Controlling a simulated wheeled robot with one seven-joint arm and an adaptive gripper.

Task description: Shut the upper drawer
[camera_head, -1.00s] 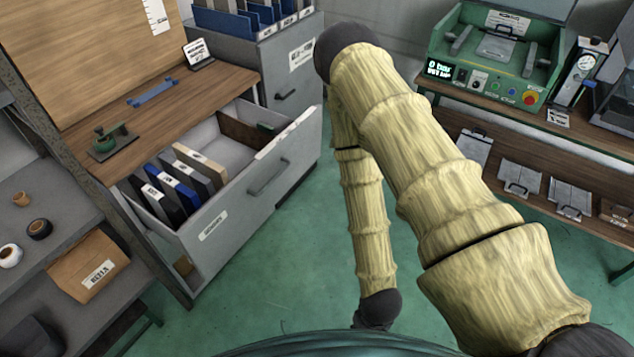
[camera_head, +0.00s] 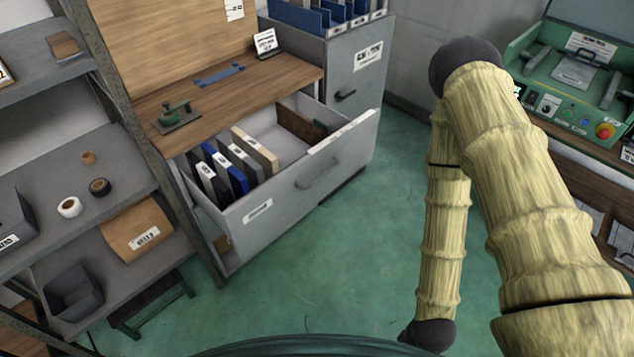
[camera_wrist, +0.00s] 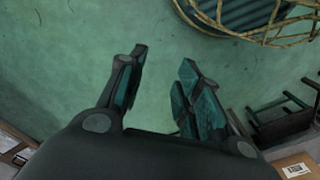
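A shelf rack (camera_head: 85,185) with tape rolls, a cardboard box (camera_head: 139,226) and a dark bin (camera_head: 73,292) stands at the left. A grey cabinet (camera_head: 350,72) stands behind the drawer. A green machine (camera_head: 577,110) is at the right. The green floor (camera_head: 335,265) before the drawer is clear.

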